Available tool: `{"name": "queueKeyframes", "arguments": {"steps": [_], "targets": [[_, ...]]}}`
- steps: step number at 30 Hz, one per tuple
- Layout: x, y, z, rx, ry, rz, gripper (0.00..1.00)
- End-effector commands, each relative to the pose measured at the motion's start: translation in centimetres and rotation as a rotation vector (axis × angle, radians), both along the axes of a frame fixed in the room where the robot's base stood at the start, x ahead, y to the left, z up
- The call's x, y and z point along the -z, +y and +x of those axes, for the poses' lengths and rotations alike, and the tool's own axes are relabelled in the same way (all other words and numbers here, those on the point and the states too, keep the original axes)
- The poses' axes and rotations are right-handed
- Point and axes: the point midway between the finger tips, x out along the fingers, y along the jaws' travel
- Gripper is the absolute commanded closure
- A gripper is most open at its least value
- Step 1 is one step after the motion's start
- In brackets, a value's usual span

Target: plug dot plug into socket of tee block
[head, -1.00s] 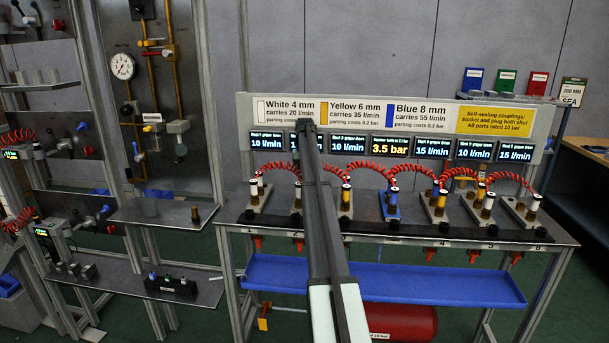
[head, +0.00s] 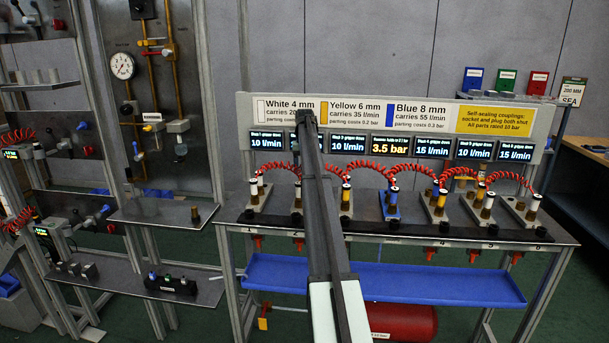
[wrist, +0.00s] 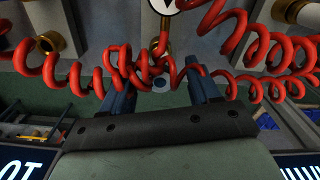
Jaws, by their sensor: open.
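My gripper (wrist: 160,78) is open in the wrist view, its two dark blue fingers apart. Red coiled hoses cross in front of and around the fingers. Beyond the fingertips a brass fitting (wrist: 161,42) stands under a white cap (wrist: 164,4) with a dark pointed mark. I see no dot mark, so I cannot tell which part is the dot plug. Several pale blocks with brass fittings stand along the bench, including one at the right (head: 521,208). I cannot tell which one is the tee block.
Several red coiled hoses (head: 410,172) loop above the bench (head: 370,241). A display panel (head: 390,118) stands behind. A blue tray (head: 400,285) hangs below the bench front. A dark block (head: 172,285) sits on the lower shelf at left.

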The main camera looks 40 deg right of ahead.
Motion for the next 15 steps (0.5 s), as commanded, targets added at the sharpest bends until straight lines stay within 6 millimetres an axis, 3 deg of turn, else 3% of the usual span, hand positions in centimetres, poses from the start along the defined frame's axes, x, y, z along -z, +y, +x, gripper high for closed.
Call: {"name": "queueKeyframes", "arguments": {"steps": [9,15], "targets": [[-6.4,-0.1,0.1,0.0,-0.001,0.0,0.39],[-9.0,-0.1,0.1,0.0,-0.001,0.0,0.39]]}}
